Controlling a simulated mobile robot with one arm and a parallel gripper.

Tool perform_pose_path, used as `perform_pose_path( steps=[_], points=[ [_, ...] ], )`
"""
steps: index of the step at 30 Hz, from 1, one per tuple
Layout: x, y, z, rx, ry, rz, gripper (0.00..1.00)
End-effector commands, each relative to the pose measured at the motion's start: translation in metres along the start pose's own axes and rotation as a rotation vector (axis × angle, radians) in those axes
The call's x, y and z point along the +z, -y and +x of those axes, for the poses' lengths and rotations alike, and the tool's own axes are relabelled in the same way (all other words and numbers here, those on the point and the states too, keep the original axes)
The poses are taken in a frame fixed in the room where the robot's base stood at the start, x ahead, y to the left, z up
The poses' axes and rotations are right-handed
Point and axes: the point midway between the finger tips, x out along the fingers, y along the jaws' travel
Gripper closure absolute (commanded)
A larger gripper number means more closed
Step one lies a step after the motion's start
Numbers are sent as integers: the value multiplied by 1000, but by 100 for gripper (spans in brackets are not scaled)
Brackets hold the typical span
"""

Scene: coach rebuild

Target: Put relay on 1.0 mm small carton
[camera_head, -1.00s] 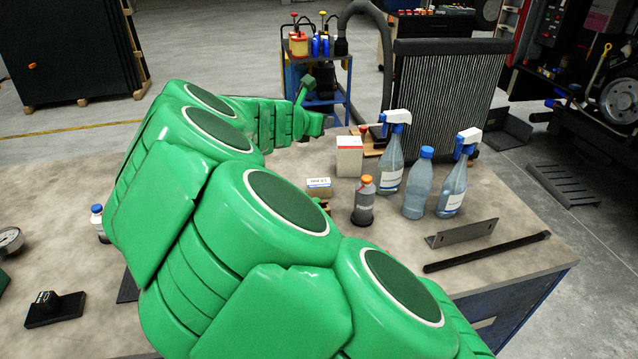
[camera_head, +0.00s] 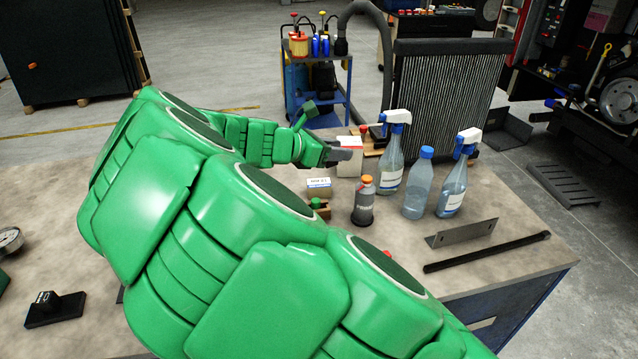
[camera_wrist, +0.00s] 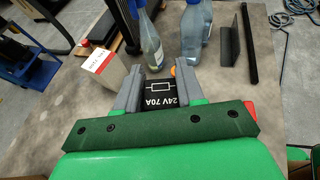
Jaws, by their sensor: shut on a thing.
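My gripper (camera_wrist: 158,85) is shut on the relay (camera_wrist: 161,91), a black block with a white symbol and "24V 70A" lettering. In the head view my gripper (camera_head: 342,153) is above the bench, in front of the taller white carton with a red top. The relay cannot be made out clearly there. The small carton (camera_head: 319,188), low and white with a blue stripe and hard-to-read print, stands on the bench below and left of the gripper tips. It is apart from the gripper. I cannot make it out in the wrist view.
The taller white carton (camera_wrist: 103,69) stands close to the left finger in the wrist view. A dark bottle with an orange cap (camera_head: 363,204), spray bottles (camera_head: 391,168) and a capped bottle (camera_head: 418,190) stand to the right. A small brown block with a green top (camera_head: 317,207) is near the small carton.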

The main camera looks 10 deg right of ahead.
Motion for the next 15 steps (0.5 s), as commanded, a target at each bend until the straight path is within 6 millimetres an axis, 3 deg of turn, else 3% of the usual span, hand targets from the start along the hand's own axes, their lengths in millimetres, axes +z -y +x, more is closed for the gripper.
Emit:
perform_pose_path(
  steps=[6,15],
  points=[
    [-23,-1,10,3,-1,-1,97],
    [-30,-2,11,36,10,-79,97]
  ],
)
